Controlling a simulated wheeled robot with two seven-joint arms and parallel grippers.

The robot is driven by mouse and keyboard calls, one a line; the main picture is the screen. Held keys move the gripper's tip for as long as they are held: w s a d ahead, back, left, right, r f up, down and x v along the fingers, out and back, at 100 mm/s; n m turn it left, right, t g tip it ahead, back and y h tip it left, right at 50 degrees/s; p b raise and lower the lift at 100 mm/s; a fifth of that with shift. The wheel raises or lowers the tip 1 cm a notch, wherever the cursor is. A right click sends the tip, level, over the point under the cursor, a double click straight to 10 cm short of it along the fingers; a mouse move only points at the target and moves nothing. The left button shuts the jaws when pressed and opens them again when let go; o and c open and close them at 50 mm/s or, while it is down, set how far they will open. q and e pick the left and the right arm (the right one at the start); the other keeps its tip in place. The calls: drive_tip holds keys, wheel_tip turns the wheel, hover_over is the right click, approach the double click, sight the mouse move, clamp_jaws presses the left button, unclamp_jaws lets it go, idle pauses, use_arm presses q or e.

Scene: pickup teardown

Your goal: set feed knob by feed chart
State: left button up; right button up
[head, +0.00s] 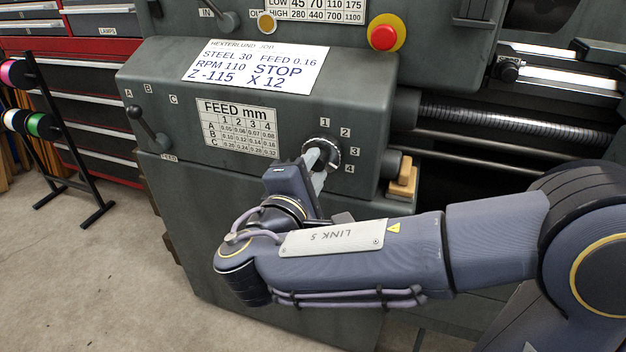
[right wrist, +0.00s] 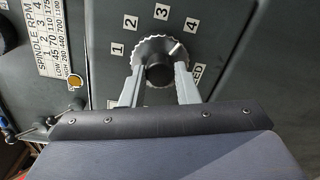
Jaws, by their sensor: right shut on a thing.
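The feed knob (head: 335,146) is a round dial with a scalloped pale rim and a dark centre, on the grey machine front. Numbers 1 to 4 surround it. In the right wrist view, the white mark on the knob (right wrist: 149,45) points toward 4. My right gripper (head: 317,159) is shut on the knob, with one finger on each side of its dark centre. The feed chart (head: 238,128) has rows A, B, C and columns 1 to 4; 0.16 stands at B4. The job card (head: 255,66) reads FEED 0.16. My left gripper is out of view.
A feed lever (head: 148,128) left of the chart leans up-left toward A. A red stop button (head: 383,37) sits above right. A wooden block (head: 403,179) is right of the knob. A spool rack (head: 50,140) stands at left, with open floor before it.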

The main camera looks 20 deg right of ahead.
drive_tip(key=shift+f+m, duration=0.1)
drive_tip(key=shift+m, duration=0.2)
idle(0.4)
drive_tip(key=o, duration=1)
drive_tip(key=shift+s+a, duration=0.1)
drive_tip(key=p+v, duration=0.1)
drive_tip(key=v, duration=0.6)
drive_tip(key=shift+s+a, duration=0.15)
drive_tip(key=shift+s, duration=0.15)
